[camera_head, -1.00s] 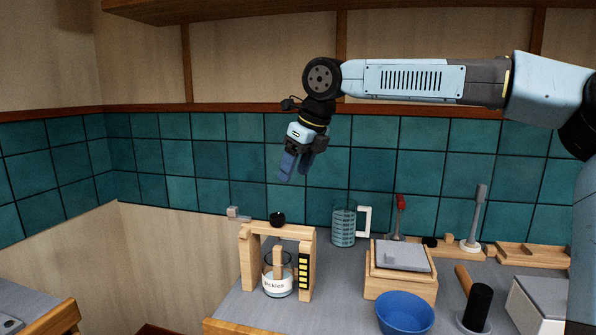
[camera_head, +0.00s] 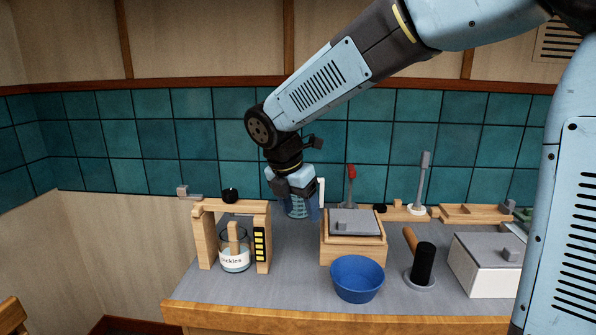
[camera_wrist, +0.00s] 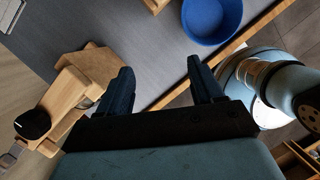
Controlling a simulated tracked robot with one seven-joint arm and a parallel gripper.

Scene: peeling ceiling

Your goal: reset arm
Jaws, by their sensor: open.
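My light-blue arm reaches in from the upper right. The gripper is right of the wooden stand with the pickles jar and left of the wooden box.
A wooden box (camera_head: 353,250), blue bowl (camera_head: 357,278), black-headed mallet (camera_head: 424,264) and white box (camera_head: 484,273) stand to the right. The counter's front middle is clear.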

